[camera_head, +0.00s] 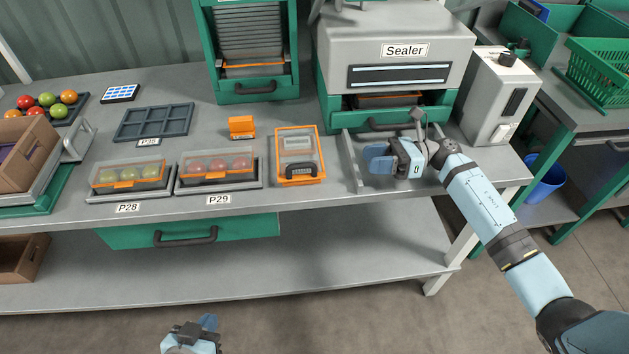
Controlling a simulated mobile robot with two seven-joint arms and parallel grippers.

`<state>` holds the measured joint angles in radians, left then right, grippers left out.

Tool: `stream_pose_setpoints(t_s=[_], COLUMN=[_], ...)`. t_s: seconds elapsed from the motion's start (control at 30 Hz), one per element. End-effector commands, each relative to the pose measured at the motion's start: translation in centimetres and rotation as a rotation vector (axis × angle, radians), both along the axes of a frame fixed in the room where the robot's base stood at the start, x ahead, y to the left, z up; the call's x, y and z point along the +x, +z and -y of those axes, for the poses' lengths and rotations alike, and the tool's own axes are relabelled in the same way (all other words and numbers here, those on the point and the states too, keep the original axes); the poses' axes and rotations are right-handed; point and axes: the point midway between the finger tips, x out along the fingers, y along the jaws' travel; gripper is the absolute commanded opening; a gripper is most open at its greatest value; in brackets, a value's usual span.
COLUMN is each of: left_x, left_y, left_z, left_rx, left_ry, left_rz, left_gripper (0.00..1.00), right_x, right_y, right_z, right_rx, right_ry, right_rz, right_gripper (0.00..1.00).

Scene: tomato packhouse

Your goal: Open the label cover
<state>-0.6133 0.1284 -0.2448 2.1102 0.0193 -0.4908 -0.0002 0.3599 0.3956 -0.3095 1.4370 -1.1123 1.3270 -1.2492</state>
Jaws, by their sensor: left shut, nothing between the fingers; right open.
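An orange-framed box with a clear cover (284,142) lies flat on the bench, left of the sealer. It looks like the label cover, and it appears closed. A dark handle (301,170) is at its front edge, and a pale item shows through it. My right gripper (376,158) is open and empty, over the bench to the right of the box and apart from it, with its blue fingers pointing left. My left gripper (208,324) is shut and empty at the bottom of the picture, well below the bench front.
A thin metal plate (351,158) stands upright between the box and my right gripper. The Sealer (398,40) is behind the gripper.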

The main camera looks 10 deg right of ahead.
Motion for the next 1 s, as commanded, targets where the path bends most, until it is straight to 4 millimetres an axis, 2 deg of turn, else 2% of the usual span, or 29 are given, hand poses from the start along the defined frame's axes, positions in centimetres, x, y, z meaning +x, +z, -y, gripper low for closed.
stream_pose_setpoints(t_s=[0.13, 0.23, 0.7, 0.83, 1.0], left_x=[0.1, 0.2, 0.1, 0.1, 0.0], left_y=[0.0, 0.3, 0.7, 0.6, 0.4], left_z=[0.0, 0.0, -0.1, -0.1, 0.0], left_rx=[0.000, -0.001, -0.004, -0.004, -0.005], left_ry=[0.000, 0.000, 0.004, 0.005, 0.006], left_rz=[0.000, 0.002, -0.007, -0.010, -0.014], left_gripper=[0.00, 0.00, 0.00, 0.00, 0.00], right_x=[0.1, 0.1, 0.1, 0.1, 0.1], right_y=[-0.1, 0.1, 0.1, 0.0, 0.0], right_z=[-0.5, -1.9, -11.3, -12.8, -13.6], right_rx=[-0.018, -0.015, -0.014, -0.015, -0.014], right_ry=[0.017, 0.017, 0.014, 0.014, 0.014], right_rz=[0.022, 0.020, 0.018, 0.017, 0.017], right_gripper=[0.40, 0.40, 0.40, 0.40, 0.40])
